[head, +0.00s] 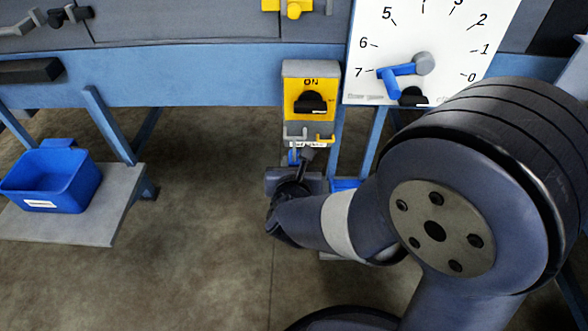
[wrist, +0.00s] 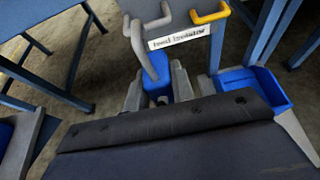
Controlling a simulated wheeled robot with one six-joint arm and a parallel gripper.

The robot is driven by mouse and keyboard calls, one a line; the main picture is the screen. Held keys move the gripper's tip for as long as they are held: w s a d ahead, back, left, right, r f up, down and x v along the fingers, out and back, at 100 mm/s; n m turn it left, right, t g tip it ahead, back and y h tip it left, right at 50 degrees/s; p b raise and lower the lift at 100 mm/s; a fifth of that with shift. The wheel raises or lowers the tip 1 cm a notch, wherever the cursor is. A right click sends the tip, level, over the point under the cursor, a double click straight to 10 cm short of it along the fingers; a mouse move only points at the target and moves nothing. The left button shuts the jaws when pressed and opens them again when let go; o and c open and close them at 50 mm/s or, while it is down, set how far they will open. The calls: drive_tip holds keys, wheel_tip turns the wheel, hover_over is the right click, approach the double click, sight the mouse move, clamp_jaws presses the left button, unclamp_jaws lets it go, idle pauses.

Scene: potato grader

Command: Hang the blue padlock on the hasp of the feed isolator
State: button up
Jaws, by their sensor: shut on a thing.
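The feed isolator (head: 305,72) is a yellow box marked ON with a black knob, on a grey plate. Below the knob are a grey staple-like hasp (head: 293,133) and a yellow hook; the grey hasp (wrist: 152,18) and yellow hook (wrist: 211,15) flank the "feed isolator" label in the wrist view. The blue padlock (wrist: 157,82) stands upright, its grey shackle upward, close to the grey hasp. I cannot tell whether the shackle passes through it. My gripper (wrist: 158,92) is shut on the padlock body. In the head view my wrist mostly hides the padlock (head: 292,157).
A dial (head: 440,25) with a blue pointer stands right of the isolator. A blue bin (wrist: 262,88) sits low at the right in the wrist view. Another blue bin (head: 55,180) rests on a grey shelf (head: 105,215) at left. Blue frame legs stand nearby.

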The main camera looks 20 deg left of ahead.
drive_tip(key=shift+x, duration=2.25)
drive_tip(key=shift+w+r, duration=0.1)
drive_tip(key=shift+r, duration=0.1)
drive_tip(key=o, duration=1.1)
drive_tip(key=shift+c, duration=0.2)
drive_tip(key=p+v, duration=0.1)
drive_tip(key=v, duration=0.9)
drive_tip(key=shift+s+p, duration=0.3)
drive_tip(key=shift+s, duration=0.1)
